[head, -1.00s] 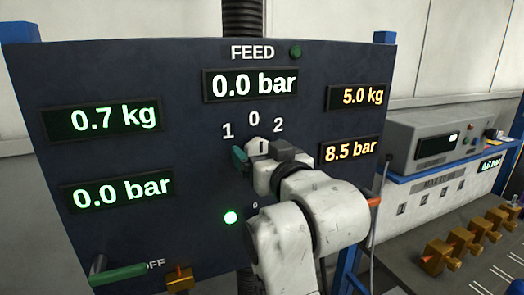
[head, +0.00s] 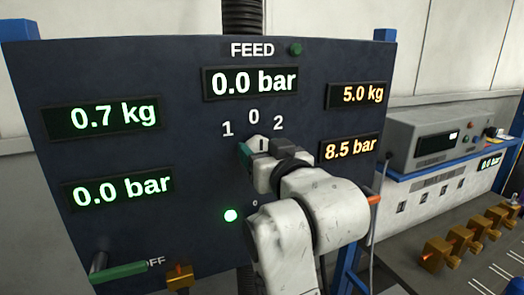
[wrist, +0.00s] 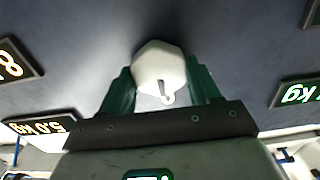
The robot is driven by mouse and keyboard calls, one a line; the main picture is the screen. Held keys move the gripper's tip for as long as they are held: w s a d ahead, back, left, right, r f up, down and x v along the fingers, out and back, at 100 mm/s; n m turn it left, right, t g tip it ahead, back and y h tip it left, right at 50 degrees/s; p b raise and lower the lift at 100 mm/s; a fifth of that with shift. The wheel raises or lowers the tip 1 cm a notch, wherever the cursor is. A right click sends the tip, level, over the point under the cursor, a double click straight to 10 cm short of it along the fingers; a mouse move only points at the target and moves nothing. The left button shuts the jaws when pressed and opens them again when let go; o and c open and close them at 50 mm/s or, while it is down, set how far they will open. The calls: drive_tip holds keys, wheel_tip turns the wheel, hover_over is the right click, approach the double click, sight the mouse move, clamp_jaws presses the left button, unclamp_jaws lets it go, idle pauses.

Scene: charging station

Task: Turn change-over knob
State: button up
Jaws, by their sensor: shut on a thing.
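The change-over knob (head: 257,143) is pale and sits on the dark panel below the marks 1, 0 and 2. Its black pointer line is partly visible in the head view, near the 0 mark. In the head view my gripper (head: 250,158) covers the lower part of the knob.
The panel (head: 150,80) carries lit displays around the knob. A green-handled lever (head: 120,273) sticks out at lower left, beside a brass-coloured fitting (head: 180,276). A blue-edged bench with a grey instrument (head: 440,138) stands at right, with brass-coloured valves (head: 437,252) below it.

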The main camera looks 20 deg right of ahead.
drive_tip(key=shift+m, duration=0.4)
drive_tip(key=m, duration=0.3)
drive_tip(key=shift+d+m, duration=0.1)
drive_tip(key=shift+m, duration=0.2)
drive_tip(key=shift+d+f+m, duration=0.1)
drive_tip(key=shift+m, duration=2.1)
drive_tip(key=o, duration=1.1)
drive_tip(key=shift+c, duration=0.2)
drive_tip(key=shift+s, duration=0.1)
drive_tip(key=s+b, duration=0.2)
drive_tip(key=s, duration=0.8)
drive_tip(key=shift+s, duration=0.35)
